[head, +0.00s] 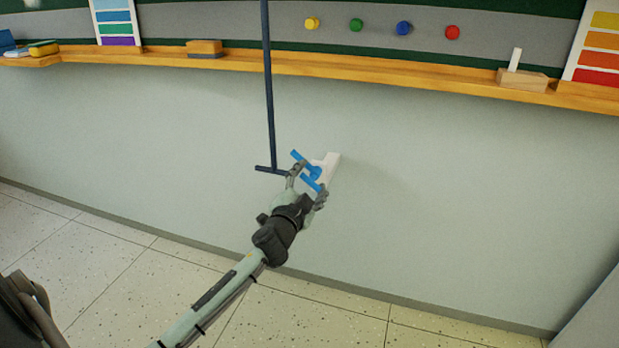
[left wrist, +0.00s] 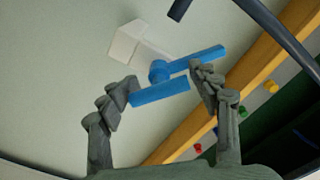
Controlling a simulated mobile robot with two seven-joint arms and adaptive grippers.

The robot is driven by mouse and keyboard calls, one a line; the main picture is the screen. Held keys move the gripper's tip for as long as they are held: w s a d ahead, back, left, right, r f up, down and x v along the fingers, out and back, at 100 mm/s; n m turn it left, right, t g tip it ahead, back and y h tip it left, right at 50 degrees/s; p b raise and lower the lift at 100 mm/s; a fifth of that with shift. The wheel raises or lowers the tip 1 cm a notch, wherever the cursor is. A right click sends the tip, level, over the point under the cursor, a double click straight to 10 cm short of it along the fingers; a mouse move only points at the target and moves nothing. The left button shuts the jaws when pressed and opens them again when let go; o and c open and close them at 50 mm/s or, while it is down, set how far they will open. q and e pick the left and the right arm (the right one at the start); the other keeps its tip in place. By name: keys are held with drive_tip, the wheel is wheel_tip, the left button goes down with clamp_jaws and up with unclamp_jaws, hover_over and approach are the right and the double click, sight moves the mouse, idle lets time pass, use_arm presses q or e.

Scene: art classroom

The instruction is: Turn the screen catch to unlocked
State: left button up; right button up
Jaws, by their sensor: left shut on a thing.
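The screen catch is a blue handle (head: 314,173) on a white plate (head: 331,161) fixed to the pale wall. The handle shows as a round hub with two blue bars, and it also shows in the left wrist view (left wrist: 158,72), with the white plate (left wrist: 126,42) behind it. My left gripper (head: 307,181) is at the catch with its grey fingers on either side of the blue handle, shut on it; the fingers also show in the left wrist view (left wrist: 163,80). The fingers hide part of the handle. My right gripper is not in view.
A dark vertical rod (head: 268,95) with a crossbar end hangs just left of the catch. A wooden ledge (head: 350,73) runs above, with a wooden eraser (head: 205,47) and a block (head: 522,79). Coloured magnets (head: 404,27) sit higher. The wall right of the catch is clear.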

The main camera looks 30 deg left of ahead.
use_arm(q)
drive_tip(key=m, duration=0.2)
drive_tip(key=m+p, duration=0.1)
drive_tip(key=shift+w+r+m, duration=0.2)
drive_tip(key=shift+r+m, duration=0.15)
drive_tip(key=shift+m, duration=0.05)
drive_tip(key=m, duration=0.2)
drive_tip(key=shift+m, duration=0.3)
drive_tip(key=m+p, duration=0.1)
drive_tip(key=m, duration=0.1)
drive_tip(key=shift+m, duration=1)
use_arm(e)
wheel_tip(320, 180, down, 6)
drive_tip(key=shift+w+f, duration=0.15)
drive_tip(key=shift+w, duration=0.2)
use_arm(q)
drive_tip(key=shift+a, duration=0.1)
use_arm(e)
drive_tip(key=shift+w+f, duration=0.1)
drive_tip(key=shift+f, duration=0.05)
